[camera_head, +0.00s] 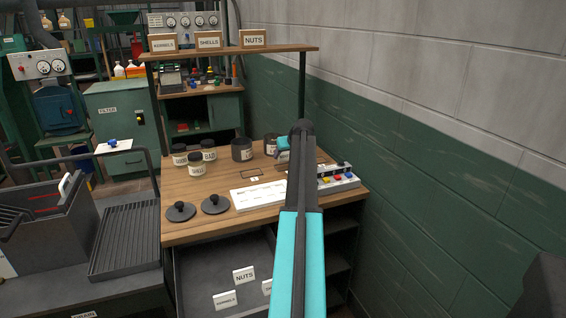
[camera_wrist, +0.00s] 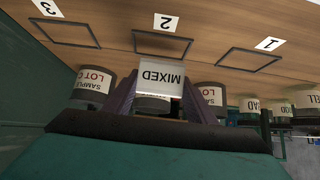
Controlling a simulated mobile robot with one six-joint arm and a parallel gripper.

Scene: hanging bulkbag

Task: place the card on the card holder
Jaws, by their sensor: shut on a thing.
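My gripper (camera_wrist: 160,80) is shut on a white card (camera_wrist: 163,72) that reads "MIXED", upside down in the wrist view. Its purplish fingers flank the card, which appears above the wooden tabletop. In the head view my arm hides most of the gripper and I cannot make out the card there. No thing in view can be told for sure as the card holder. The tabletop has black rectangular outlines, with numbers 1 (camera_wrist: 270,44), 2 (camera_wrist: 208,96) and 3 (camera_wrist: 47,8) beside them in the wrist view.
Several labelled jars (camera_head: 196,165) stand on the wooden table (camera_head: 190,225), with two black lids (camera_head: 180,212) in front. A white sheet (camera_head: 258,195) lies in the middle. A device with coloured buttons (camera_head: 338,179) sits at the right, near the wall. Cards reading "NUTS" (camera_head: 244,275) and "KERNELS" (camera_head: 225,300) are below.

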